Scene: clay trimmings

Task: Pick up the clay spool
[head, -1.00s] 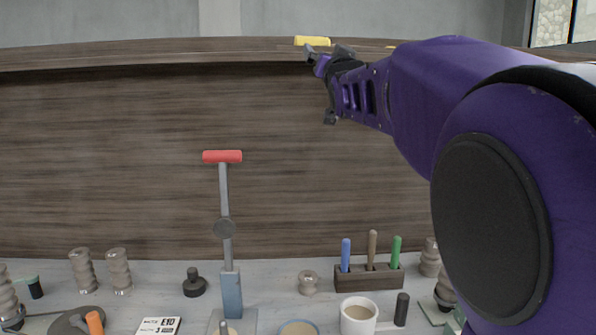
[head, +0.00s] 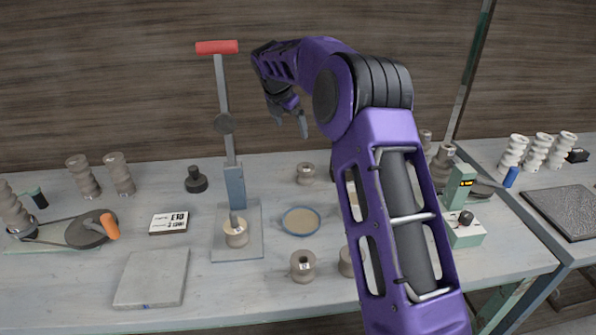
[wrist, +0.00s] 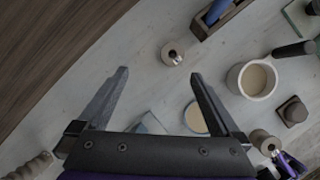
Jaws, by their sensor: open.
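Several short beige clay spools stand on the bench. One spool (head: 305,173) is at the back, right of the press; it also shows in the wrist view (wrist: 173,53), beyond my fingertips. Another spool (head: 303,265) stands near the front edge, and one (head: 350,262) beside it is partly hidden by my arm. A further spool (head: 236,232) sits on the press base. I cannot tell which one the task means. My gripper (head: 290,124) is open and empty, pointing down above the back of the bench; its spread fingers also show in the wrist view (wrist: 160,75).
The red-handled press (head: 235,185) stands tall left of my gripper. A shallow dish (head: 301,221), a dark knobbed weight (head: 196,180) and a label block (head: 169,222) lie around. In the wrist view are a cup (wrist: 251,80) and a tool holder (wrist: 212,18). A green device (head: 463,215) stands right.

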